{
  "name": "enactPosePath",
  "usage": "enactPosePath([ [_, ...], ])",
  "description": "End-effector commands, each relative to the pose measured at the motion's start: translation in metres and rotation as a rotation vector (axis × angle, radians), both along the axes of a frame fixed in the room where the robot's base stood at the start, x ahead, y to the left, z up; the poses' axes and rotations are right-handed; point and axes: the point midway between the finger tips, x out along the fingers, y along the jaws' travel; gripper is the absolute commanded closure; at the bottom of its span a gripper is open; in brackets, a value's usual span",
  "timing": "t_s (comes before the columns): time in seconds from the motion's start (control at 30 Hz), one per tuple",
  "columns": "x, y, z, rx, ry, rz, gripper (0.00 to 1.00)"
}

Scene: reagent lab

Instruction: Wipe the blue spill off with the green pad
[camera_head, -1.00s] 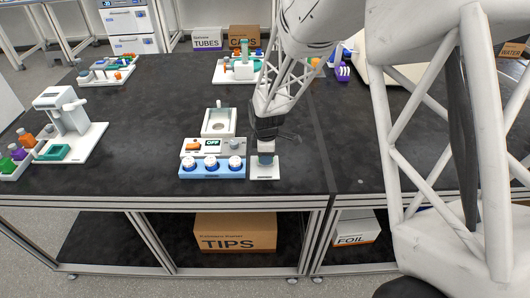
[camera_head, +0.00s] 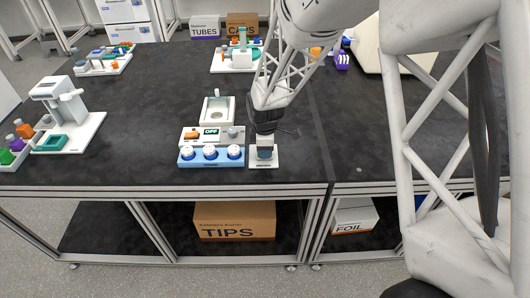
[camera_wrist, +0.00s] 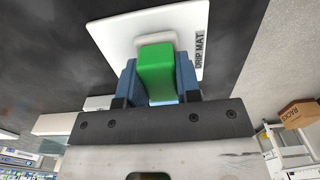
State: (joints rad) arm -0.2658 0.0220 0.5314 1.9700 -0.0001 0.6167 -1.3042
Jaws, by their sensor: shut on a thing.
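My gripper (camera_head: 264,150) points down over the white drip mat (camera_head: 257,164) near the bench's front edge. In the wrist view, its blue fingers (camera_wrist: 158,84) are shut on a green pad (camera_wrist: 156,66). The pad's far end is over a pale rounded piece on the drip mat (camera_wrist: 110,35); I cannot tell whether they touch. I see no blue spill clearly in either view; the fingers and pad hide part of the mat.
A blue rack (camera_head: 212,160) with several round white-topped items stands just left of the mat. Behind it are a device reading OFF (camera_head: 210,131) and a white balance-like unit (camera_head: 217,109).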

Motion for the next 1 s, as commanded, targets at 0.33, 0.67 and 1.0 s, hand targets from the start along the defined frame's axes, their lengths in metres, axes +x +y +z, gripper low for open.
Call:
enactPosePath([
  [0.33, 0.032, 0.0, -0.002, -0.001, 0.002, -0.001, 0.91],
  [0.67, 0.051, 0.0, 0.02, 0.001, -0.004, 0.0, 0.91],
  [1.0, 0.05, 0.0, 0.049, 0.0, 0.0, 0.0, 0.91],
])
